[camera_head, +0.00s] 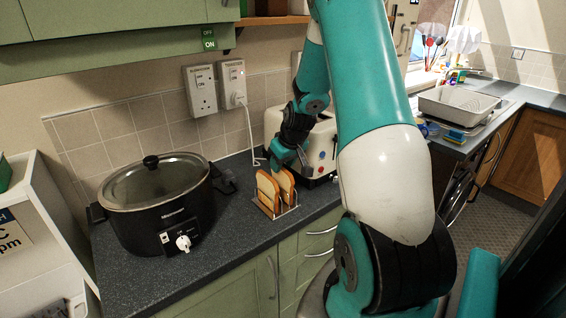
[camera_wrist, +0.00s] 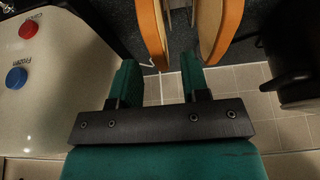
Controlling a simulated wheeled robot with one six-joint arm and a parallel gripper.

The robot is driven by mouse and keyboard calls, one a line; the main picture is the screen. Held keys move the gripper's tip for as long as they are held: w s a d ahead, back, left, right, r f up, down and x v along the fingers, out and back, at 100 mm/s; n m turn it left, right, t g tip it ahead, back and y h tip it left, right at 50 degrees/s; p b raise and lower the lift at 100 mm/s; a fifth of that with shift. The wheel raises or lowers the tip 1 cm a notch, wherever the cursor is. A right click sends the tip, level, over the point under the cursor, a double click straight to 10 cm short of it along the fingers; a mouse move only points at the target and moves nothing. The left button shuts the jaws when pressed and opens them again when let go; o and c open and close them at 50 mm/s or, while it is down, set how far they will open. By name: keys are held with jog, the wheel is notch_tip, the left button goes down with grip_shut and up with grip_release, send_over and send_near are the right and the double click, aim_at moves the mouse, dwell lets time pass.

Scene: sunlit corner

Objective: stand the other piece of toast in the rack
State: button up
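Two slices of toast stand upright side by side in a small wire rack (camera_head: 284,211) on the dark worktop. The left slice (camera_head: 267,191) and the right slice (camera_head: 286,184) are in the head view. In the wrist view the slices show edge-on at the top, one (camera_wrist: 152,30) in line with the gap between my fingers, the other (camera_wrist: 217,28) to the right of it. My gripper (camera_head: 281,160) is just behind and above the right slice. In the wrist view my gripper (camera_wrist: 159,75) is open, with nothing visibly held between its fingers.
A white toaster (camera_head: 325,153) stands close on the right of the rack; its red and blue buttons show in the wrist view (camera_wrist: 22,65). A black slow cooker (camera_head: 150,225) stands left. Worktop in front of the rack is clear. A tiled wall with sockets (camera_head: 232,85) is behind.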

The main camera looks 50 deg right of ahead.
jog(key=b+v, duration=0.2)
jog(key=v, duration=1.5)
jog(key=shift+s+b, duration=0.2)
jog(key=shift+b, duration=0.1)
jog(key=shift+r, duration=0.15)
